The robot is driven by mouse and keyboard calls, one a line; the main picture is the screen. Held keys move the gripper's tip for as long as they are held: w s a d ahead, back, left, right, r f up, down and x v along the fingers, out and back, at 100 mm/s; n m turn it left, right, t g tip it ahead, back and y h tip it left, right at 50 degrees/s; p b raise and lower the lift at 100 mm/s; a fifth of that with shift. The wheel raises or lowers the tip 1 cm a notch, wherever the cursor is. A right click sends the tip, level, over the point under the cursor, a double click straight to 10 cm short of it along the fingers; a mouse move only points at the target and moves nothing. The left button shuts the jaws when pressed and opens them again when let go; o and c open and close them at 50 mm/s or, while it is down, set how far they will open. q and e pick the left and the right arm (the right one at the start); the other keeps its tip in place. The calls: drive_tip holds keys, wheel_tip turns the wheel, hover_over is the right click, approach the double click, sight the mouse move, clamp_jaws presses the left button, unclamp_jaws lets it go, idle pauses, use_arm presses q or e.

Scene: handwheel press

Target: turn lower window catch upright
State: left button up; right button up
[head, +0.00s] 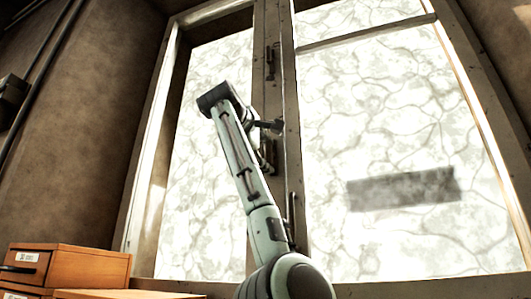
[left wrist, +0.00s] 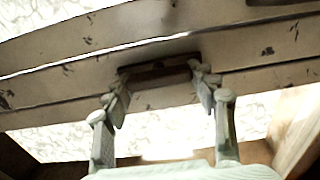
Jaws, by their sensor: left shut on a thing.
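The window's middle post (head: 290,150) carries dark metal fittings. The lower window catch (head: 268,156) sits on it just right of my left arm, which hides part of it; its exact tilt is hard to read there. My left gripper (head: 271,126) is up against the post, small and dark in the head view. In the left wrist view, my left gripper (left wrist: 158,72) has its two pale fingers at either end of a dark bar (left wrist: 155,76), which appears to be the catch. It is shut on it. My right gripper is out of view.
An upper catch (head: 271,62) stands upright higher on the post, and a thin dark handle (head: 291,212) is lower down. Bright patterned panes (head: 390,110) lie on both sides. Wooden drawers (head: 80,262) stand at the lower left.

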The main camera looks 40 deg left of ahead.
use_arm(q)
drive_tip(key=shift+r, duration=0.15)
drive_tip(key=o, duration=1.2)
drive_tip(key=shift+w+d, duration=0.1)
drive_tip(key=shift+w, duration=0.05)
drive_tip(key=shift+c, duration=0.2)
drive_tip(key=v, duration=1.2)
